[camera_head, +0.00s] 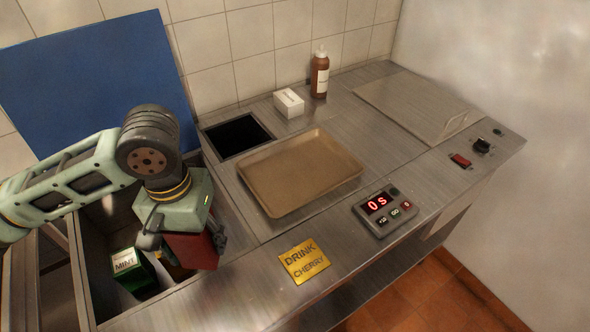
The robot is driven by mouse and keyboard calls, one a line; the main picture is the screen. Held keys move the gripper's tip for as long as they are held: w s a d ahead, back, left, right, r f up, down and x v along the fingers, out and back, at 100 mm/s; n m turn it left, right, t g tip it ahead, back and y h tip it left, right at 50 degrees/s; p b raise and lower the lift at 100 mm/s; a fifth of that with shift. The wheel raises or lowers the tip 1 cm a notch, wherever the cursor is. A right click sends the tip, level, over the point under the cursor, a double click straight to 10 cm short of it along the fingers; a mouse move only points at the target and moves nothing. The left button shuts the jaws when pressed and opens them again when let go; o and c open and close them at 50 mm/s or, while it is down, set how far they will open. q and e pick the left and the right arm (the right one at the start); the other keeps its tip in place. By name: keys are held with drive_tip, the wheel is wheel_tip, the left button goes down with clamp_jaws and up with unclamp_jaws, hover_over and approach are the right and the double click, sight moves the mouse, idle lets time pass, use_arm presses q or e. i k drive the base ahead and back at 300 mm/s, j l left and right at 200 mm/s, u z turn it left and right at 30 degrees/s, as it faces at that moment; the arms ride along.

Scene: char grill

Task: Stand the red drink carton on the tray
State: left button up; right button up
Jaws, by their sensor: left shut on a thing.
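The red drink carton (191,250) is in my left gripper (190,238), which is shut on it. The gripper points down and holds the carton at the right side of the open bin on the left of the counter. The gripper hides the carton's upper part. The tan tray (302,172) lies flat and empty on the steel counter, to the right of the carton and apart from it. My right gripper is not in view.
A green mint carton (132,272) stands in the open bin, whose blue lid (95,80) is raised. A yellow drink cherry card (304,261) and a timer (384,209) lie in front of the tray. A white box (289,103), a sauce bottle (319,74) and a dark opening (238,136) are behind.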

sight(263, 175)
drive_tip(key=i+l+u, duration=0.2)
drive_tip(key=l, duration=0.25)
drive_tip(key=i+l+u, duration=0.15)
drive_tip(key=l, duration=0.3)
drive_tip(key=i+l+u, duration=0.2)
drive_tip(key=l, duration=0.25)
drive_tip(key=l+u, duration=0.15)
drive_tip(key=l, duration=0.35)
